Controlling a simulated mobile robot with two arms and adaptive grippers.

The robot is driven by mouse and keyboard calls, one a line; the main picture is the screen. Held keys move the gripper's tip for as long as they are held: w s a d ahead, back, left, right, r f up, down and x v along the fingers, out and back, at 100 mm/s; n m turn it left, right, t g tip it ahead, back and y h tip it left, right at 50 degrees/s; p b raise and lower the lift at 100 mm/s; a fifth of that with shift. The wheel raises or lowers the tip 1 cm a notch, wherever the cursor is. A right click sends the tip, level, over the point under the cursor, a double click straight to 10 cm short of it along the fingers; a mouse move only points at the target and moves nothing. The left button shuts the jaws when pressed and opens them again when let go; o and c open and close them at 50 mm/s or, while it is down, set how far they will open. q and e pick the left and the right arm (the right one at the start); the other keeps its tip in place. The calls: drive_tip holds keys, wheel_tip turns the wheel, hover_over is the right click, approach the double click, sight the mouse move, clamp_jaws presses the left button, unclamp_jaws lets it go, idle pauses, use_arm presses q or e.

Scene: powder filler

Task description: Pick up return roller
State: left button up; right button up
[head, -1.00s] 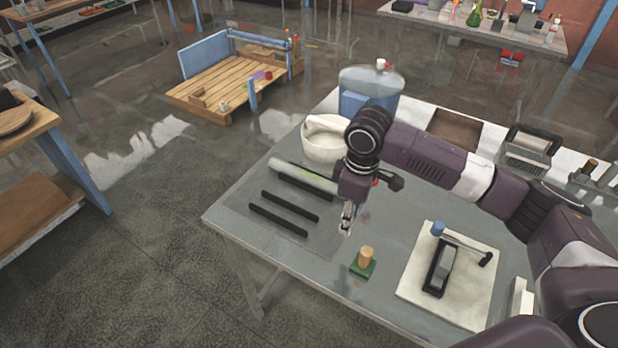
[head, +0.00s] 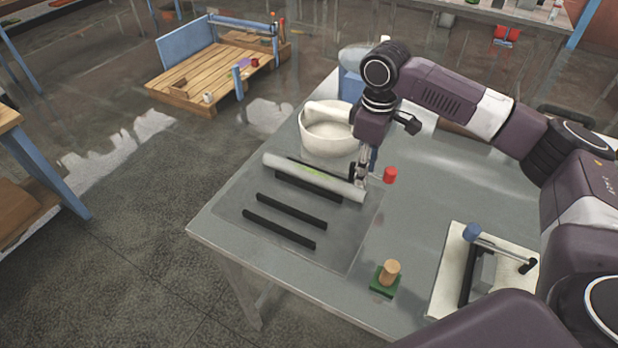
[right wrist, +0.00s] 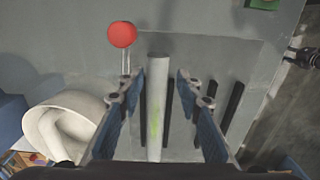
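The return roller, which I take to be the pale grey cylinder with a green mark (head: 300,172), lies on the worktable beside dark bars. My right gripper (head: 361,178) is at its right end, pointing down. In the right wrist view the roller (right wrist: 157,110) runs between the two fingers of my open right gripper (right wrist: 154,88), with a gap visible on each side. Whether the fingertips are down at roller height is hard to tell. My left gripper is not in view.
A red-knobbed lever (head: 390,175) stands close to the right gripper. A white bowl (head: 330,132) sits behind the roller. Black bars (head: 291,211) lie in front. A wooden peg on a green base (head: 389,275) and a white board (head: 455,262) are nearer right.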

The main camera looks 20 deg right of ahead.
sight(358, 189)
drive_tip(key=f, duration=0.1)
drive_tip(key=w+f, duration=0.1)
drive_tip(key=f, duration=0.1)
drive_tip(key=shift+w, duration=0.2)
drive_tip(key=shift+s+f+p, duration=0.3)
drive_tip(key=shift+f+p, duration=0.25)
drive_tip(key=shift+f, duration=0.05)
drive_tip(key=f, duration=0.2)
drive_tip(key=f+p, duration=0.1)
drive_tip(key=shift+w+a+f, duration=0.15)
drive_tip(key=shift+a+f, duration=0.05)
drive_tip(key=shift+f, duration=0.65)
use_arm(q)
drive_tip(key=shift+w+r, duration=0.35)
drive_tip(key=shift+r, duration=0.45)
use_arm(e)
drive_tip(key=shift+r, duration=0.1)
drive_tip(key=shift+c, duration=0.3)
drive_tip(key=shift+c, duration=1.2)
clamp_jaws()
